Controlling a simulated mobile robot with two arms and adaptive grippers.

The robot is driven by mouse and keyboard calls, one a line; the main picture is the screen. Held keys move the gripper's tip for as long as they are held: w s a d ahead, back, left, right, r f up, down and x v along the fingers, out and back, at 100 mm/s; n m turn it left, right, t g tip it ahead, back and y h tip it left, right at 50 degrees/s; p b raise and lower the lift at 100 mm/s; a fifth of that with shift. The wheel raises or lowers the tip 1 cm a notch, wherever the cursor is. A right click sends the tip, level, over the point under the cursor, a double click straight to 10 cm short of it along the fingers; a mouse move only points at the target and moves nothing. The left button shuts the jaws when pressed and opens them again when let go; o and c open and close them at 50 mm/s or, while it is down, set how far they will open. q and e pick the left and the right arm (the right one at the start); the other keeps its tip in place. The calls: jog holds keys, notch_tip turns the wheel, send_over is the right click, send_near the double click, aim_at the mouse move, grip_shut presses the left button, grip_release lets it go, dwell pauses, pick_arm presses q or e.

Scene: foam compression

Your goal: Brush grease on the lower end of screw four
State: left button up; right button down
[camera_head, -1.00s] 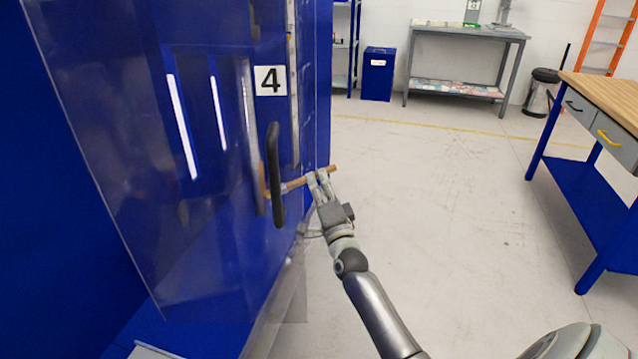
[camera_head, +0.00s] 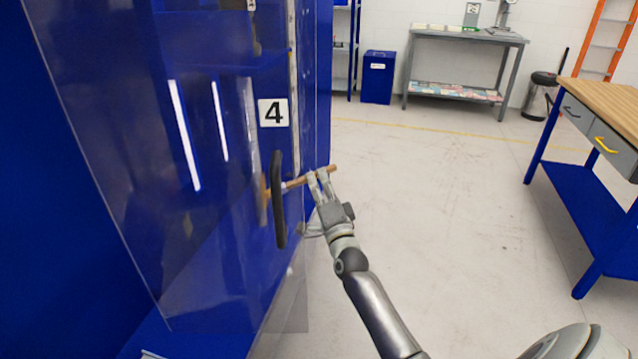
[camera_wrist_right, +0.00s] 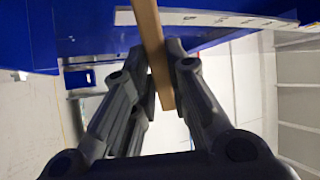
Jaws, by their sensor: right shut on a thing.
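My right gripper (camera_head: 320,174) is shut on the wooden handle of a brush (camera_head: 296,183). The handle also shows between the fingers in the right wrist view (camera_wrist_right: 155,55). The brush points left, and its head overlaps the lower part of a grey vertical rod, seemingly screw four (camera_head: 249,125), behind a clear panel (camera_head: 120,150). I cannot tell whether the bristles touch the rod. A label "4" (camera_head: 273,113) is beside the rod. A black door handle (camera_head: 279,215) partly covers the brush. My left gripper is not in view.
The blue machine frame (camera_head: 316,100) stands right behind the brush. A wood-topped workbench (camera_head: 610,100) is at the right, and a grey table (camera_head: 465,38) and blue bin (camera_head: 377,78) are at the back. The floor between is clear.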

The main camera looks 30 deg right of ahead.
notch_tip(320, 180, up, 6)
jog(key=p, duration=0.5)
jog(key=shift+r, duration=0.15)
dwell(0.5)
jog(key=shift+s+d, duration=0.1)
jog(key=shift+s+d+p, duration=0.4)
jog(key=shift+s+d, duration=1.5)
jog(key=shift+s, duration=0.3)
jog(key=shift+s+d, duration=0.95)
jog(key=shift+s, duration=0.2)
